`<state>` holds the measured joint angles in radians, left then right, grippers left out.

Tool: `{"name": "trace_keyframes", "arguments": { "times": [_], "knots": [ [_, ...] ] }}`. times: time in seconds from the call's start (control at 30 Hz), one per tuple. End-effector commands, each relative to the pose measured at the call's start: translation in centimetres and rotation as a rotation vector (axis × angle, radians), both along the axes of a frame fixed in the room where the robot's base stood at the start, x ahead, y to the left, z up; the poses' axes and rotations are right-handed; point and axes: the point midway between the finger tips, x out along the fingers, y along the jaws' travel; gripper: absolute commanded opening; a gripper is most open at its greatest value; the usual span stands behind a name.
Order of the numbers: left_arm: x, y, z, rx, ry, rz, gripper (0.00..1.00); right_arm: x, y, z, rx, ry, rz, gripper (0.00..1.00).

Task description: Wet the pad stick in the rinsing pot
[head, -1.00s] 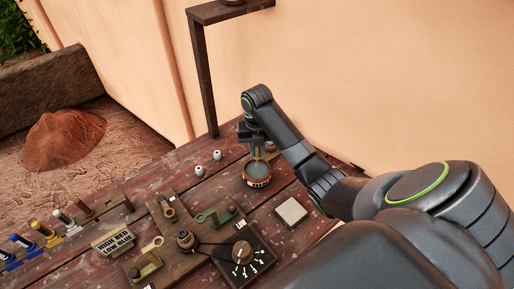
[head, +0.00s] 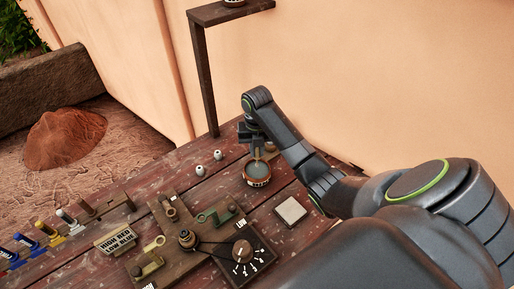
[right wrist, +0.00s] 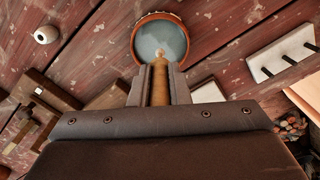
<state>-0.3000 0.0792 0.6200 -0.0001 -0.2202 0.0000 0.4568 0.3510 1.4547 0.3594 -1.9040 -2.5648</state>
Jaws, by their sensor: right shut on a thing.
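The rinsing pot (head: 257,179) is a small round brown pot with grey-blue liquid, standing on the wooden table at the back. It also shows at the top of the right wrist view (right wrist: 138,42). My right gripper (head: 256,146) is above the pot and shut on the pad stick. In the right wrist view the tan stick (right wrist: 160,82) sits between the two fingers, and its pale tip reaches over the liquid inside the rim. I cannot tell how deep the tip is. My left gripper is not in view.
A board with a dial (head: 242,252) and brass and green fittings lies in front of the pot. A pale square pad (head: 291,210) is to its right. Two small white pieces (head: 201,170) lie left of the pot. A sign (head: 116,241) and coloured sticks stand further left.

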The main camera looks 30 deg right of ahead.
Motion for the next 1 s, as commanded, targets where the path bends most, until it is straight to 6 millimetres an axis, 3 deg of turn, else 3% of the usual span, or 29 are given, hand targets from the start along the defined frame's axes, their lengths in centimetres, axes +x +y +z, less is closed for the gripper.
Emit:
{"name": "trace_keyframes", "arguments": {
  "times": [1.0],
  "knots": [
    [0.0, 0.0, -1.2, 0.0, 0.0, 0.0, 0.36, 0.0, 0.0, -3.2, 0.0, 0.001, 0.001, 0.0]
  ]
}}
